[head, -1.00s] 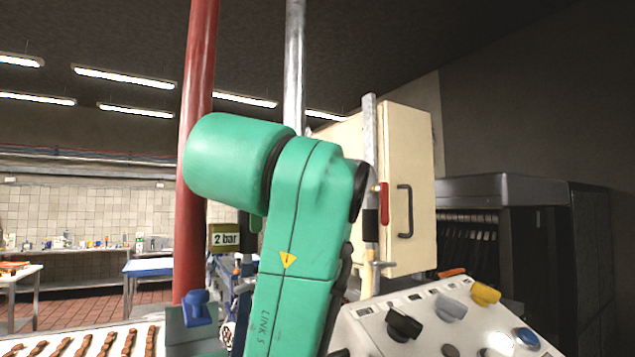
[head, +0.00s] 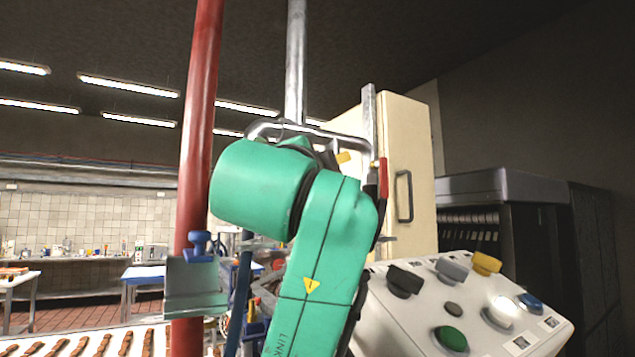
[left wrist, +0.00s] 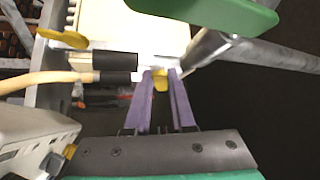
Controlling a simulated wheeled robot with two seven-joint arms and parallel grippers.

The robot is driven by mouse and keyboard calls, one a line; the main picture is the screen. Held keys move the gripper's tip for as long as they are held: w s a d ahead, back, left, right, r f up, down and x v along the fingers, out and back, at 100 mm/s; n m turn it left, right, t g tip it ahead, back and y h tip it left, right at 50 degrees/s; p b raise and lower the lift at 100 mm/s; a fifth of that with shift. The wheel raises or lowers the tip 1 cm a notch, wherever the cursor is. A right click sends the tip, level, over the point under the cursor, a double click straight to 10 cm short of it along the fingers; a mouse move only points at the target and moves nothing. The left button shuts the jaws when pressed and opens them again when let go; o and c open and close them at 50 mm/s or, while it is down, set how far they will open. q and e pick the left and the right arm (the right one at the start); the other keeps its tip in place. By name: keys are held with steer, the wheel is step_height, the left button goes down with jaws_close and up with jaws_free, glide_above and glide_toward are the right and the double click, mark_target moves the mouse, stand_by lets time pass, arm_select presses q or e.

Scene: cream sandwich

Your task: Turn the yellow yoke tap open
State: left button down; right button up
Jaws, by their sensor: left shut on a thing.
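In the left wrist view the purple fingers of my left gripper (left wrist: 160,92) are shut on a small yellow piece (left wrist: 160,80), which looks like part of the yellow yoke tap. Only a little of it shows between the fingertips. In the head view a yellow piece (head: 344,157) shows below the bent metal pipe (head: 352,140), just right of my green arm. The arm hides my left gripper and the rest of the tap there. I cannot tell how far the tap is turned. My right gripper is in neither view.
A cream cabinet (head: 400,140) stands behind the pipe. A red lever (head: 382,178) is close beside my arm. A control panel (head: 400,325) with coloured knobs lies below right. A red pipe (head: 199,120) and a blue-knobbed bracket (head: 195,285) are to the left.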

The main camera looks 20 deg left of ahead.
arm_select(q)
steer(key=shift+w+d+f+n+t+y+b, duration=0.1)
steer(key=shift+f+n+t+y+b, duration=0.25)
steer(key=shift+n+b, duration=0.3)
steer(key=shift+w+d+f+n+t+y+b, duration=0.1)
steer(key=shift+f+n+t+y+b, duration=0.1)
steer(key=shift+n+t+y+b, duration=0.3)
steer(key=shift+n, duration=0.25)
steer(key=shift+r, duration=0.1)
steer(key=c, duration=0.8)
jaws_free()
steer(key=shift+o, duration=0.2)
steer(key=shift+w, duration=0.1)
